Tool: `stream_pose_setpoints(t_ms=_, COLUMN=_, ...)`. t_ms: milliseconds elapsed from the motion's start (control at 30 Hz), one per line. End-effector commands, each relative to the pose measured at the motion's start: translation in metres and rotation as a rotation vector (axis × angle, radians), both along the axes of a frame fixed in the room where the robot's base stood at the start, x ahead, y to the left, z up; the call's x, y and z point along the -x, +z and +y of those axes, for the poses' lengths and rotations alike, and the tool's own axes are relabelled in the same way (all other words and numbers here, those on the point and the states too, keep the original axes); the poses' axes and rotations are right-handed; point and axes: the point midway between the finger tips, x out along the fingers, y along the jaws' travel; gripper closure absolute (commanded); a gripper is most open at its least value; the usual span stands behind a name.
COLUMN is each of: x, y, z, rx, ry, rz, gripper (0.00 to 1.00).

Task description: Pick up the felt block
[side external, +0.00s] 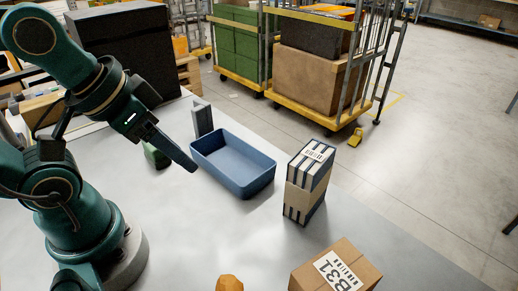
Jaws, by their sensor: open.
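A small dark green block (155,157) lies on the grey table, partly hidden behind my gripper. It may be the felt block, but its material cannot be made out. My gripper (190,166) is open and points down to the right, its tips in front of the left wall of a blue tray. In the picture it overlaps the green block's right side; whether they touch cannot be told. One finger shows clearly and nothing is seen held.
The blue tray (270,176) is empty. A grey upright piece (203,118) stands behind it. A striped box (307,183) stands right of it, a cardboard box (363,262) at front right, and an orange lump (229,284) at the front edge. The table's middle front is clear.

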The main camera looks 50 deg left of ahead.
Motion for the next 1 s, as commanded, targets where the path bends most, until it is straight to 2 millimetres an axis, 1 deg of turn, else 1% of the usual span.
stream_pose_setpoints(t_ms=33, x=0.000, y=0.000, z=0.000, rx=0.000, ry=0.000, rz=0.000, gripper=0.46)
stream_pose_setpoints(t_ms=67, x=0.000, y=0.000, z=0.000, rx=0.000, ry=0.000, rz=0.000, gripper=0.35)
stream_pose_setpoints(t_ms=100, x=0.000, y=0.000, z=0.000, rx=0.000, ry=0.000, rz=0.000, gripper=0.19)
stream_pose_setpoints(t_ms=133, x=0.000, y=0.000, z=0.000, rx=0.000, ry=0.000, rz=0.000, gripper=0.15)
stream_pose_setpoints(t_ms=400, x=0.000, y=0.000, z=0.000, rx=0.000, ry=0.000, rz=0.000, gripper=0.15)
stream_pose_setpoints(t_ms=533, x=-0.001, y=0.007, z=0.000, rx=0.000, ry=0.000, rz=-0.003, gripper=0.15)
stream_pose_setpoints(t_ms=633, x=-0.001, y=0.023, z=0.000, rx=0.000, ry=0.000, rz=-0.006, gripper=0.15)
stream_pose_setpoints(t_ms=800, x=-0.001, y=0.054, z=0.000, rx=0.000, ry=0.000, rz=-0.006, gripper=0.15)
stream_pose_setpoints(t_ms=900, x=0.002, y=0.034, z=0.021, rx=-0.170, ry=-0.113, rz=0.123, gripper=0.15)
stream_pose_setpoints(t_ms=1000, x=0.005, y=0.023, z=0.044, rx=-0.337, ry=-0.237, rz=0.246, gripper=0.15)
